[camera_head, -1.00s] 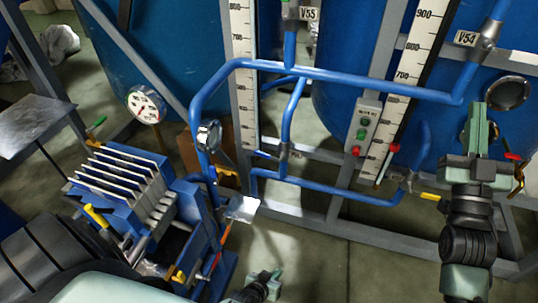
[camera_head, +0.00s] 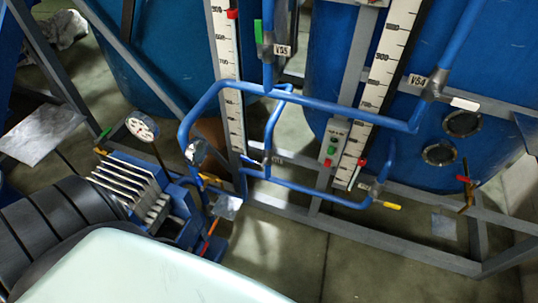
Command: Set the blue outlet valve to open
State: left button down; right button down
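A small valve with a blue handle (camera_head: 251,160) sits on the vertical blue pipe in the middle, beside the ruled white scale. The handle sticks out to the left of the pipe, and its exact setting is too small to tell. I cannot tell for sure that this is the blue outlet valve. A yellow-handled valve (camera_head: 388,205) is on the lower pipe to the right, and a green-handled valve (camera_head: 258,32) is by the V55 label. Neither gripper is in view. Only large links of my own arms show at the lower left and bottom.
Blue pipes (camera_head: 345,102) run in front of large blue tanks (camera_head: 330,60) and a grey frame. A blue plate pump unit (camera_head: 140,190) with a pressure gauge (camera_head: 142,126) stands at left. A red-handled valve (camera_head: 464,180) is at right. The floor (camera_head: 350,270) at lower right is clear.

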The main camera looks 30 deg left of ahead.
aim_at(244, 158)
jog(key=i+l+u, duration=0.1)
jog(key=u, duration=0.3)
jog(key=l+u, duration=0.6)
jog(key=u, duration=0.15)
jog(key=i+l, duration=0.05)
